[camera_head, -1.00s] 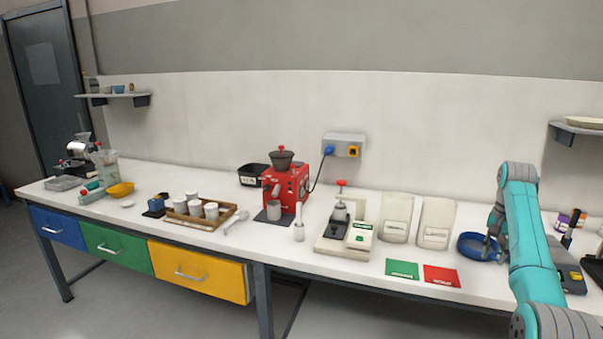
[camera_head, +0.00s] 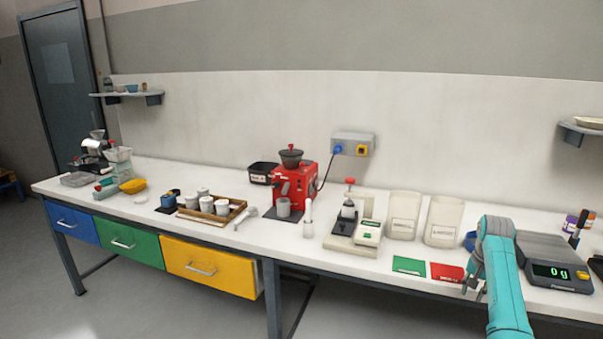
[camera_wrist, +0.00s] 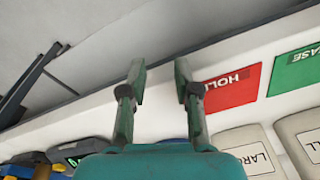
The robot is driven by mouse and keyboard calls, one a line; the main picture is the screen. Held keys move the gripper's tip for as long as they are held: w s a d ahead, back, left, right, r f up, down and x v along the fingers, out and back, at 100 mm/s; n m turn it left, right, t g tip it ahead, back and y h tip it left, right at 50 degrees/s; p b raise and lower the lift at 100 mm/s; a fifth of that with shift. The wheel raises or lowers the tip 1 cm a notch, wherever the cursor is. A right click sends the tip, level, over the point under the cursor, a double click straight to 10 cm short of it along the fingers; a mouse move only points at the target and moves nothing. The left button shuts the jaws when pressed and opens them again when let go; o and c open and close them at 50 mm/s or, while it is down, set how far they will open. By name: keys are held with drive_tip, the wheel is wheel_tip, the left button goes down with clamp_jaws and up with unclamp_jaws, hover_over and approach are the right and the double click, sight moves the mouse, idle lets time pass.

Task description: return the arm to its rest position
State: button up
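My teal arm reaches up from the lower right of the head view. My gripper (camera_head: 474,287) hangs at the bench's front edge, just beside the red card (camera_head: 447,272). In the wrist view my gripper (camera_wrist: 158,85) has its two fingers well apart with nothing between them. Beneath the fingers the wrist view shows the white bench edge and the grey floor. The red card (camera_wrist: 231,89) lies right next to one finger there.
A scale (camera_head: 545,262) reading 0 g stands right of my arm. A blue bowl (camera_head: 469,240) is mostly hidden behind the arm. A green card (camera_head: 408,265), two labelled containers (camera_head: 404,216) (camera_head: 443,222) and a red grinder (camera_head: 294,184) stand to the left. The floor in front is free.

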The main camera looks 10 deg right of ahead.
drive_tip(key=s+a+f+n+t+h, duration=0.1)
drive_tip(key=s+a+f, duration=0.1)
drive_tip(key=a+f, duration=0.7)
drive_tip(key=s+a+f+n+t, duration=0.15)
drive_tip(key=a+f, duration=0.25)
drive_tip(key=f, duration=0.9)
drive_tip(key=s+a+f+n+t, duration=0.1)
drive_tip(key=s+a+f+t, duration=0.1)
drive_tip(key=s+a+f, duration=0.45)
drive_tip(key=s+a+f+n+t, duration=0.2)
drive_tip(key=s+a+f, duration=0.1)
drive_tip(key=s+a, duration=0.65)
drive_tip(key=s+a+r+n+t, duration=0.1)
drive_tip(key=s+a+r, duration=0.15)
drive_tip(key=s, duration=0.45)
drive_tip(key=s+a+r+n+t, duration=0.1)
drive_tip(key=s+a+r, duration=0.1)
drive_tip(key=s+a, duration=0.3)
drive_tip(key=s+a+r+t, duration=0.1)
drive_tip(key=s+a+r, duration=0.15)
drive_tip(key=s, duration=0.55)
drive_tip(key=s+a+r+n+t+y, duration=0.1)
drive_tip(key=s+a+r+t, duration=0.1)
drive_tip(key=s+r, duration=0.5)
drive_tip(key=s+a+r+n+t, duration=0.2)
drive_tip(key=s+r, duration=0.6)
drive_tip(key=r, duration=0.7)
drive_tip(key=shift+a+y, duration=0.2)
drive_tip(key=shift+y, duration=0.2)
